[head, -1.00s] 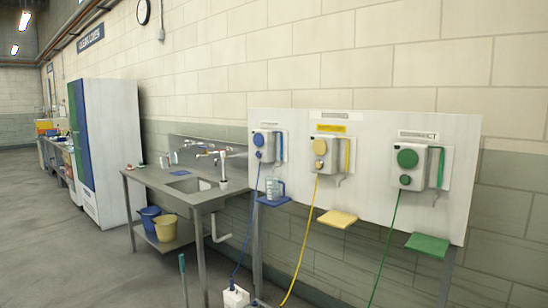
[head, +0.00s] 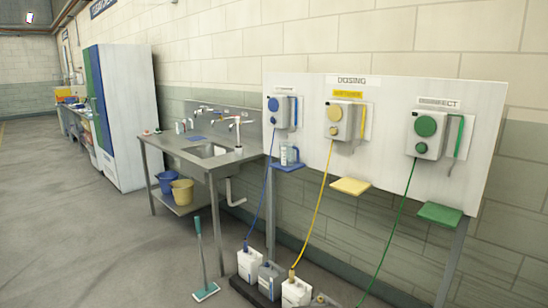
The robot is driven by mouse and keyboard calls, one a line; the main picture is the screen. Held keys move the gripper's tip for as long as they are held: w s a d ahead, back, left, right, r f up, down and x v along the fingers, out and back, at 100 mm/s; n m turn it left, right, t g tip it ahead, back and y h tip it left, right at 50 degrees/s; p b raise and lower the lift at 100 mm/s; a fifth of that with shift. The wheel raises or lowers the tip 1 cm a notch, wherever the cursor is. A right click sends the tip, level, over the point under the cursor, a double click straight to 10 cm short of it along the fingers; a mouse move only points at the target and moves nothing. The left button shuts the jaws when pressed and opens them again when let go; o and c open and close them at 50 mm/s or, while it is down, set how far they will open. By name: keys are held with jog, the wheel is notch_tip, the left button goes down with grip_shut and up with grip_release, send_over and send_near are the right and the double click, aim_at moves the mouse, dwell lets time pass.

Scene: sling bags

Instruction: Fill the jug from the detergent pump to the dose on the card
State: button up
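A clear jug with a blue handle (head: 291,155) stands upright on a small blue shelf (head: 287,167) under the left pump. That pump, a grey box with a blue round knob (head: 273,105), hangs on the white panel (head: 390,90). The label above it is too small to read, so I cannot confirm which pump is the detergent one. A yellow pump (head: 340,119) and a green pump (head: 425,134) hang to its right; the green one's label seems to read DISINFECT. No dose card can be made out for certain. The jug's fill level is unclear. My gripper is not in view.
White containers (head: 296,292) stand on a dark floor tray below the panel, with hoses rising to the pumps. A steel sink table (head: 165,149), buckets (head: 181,191) and a teal-handled floor tool (head: 200,245) stand left. Open grey floor (head: 80,230) lies at the left front.

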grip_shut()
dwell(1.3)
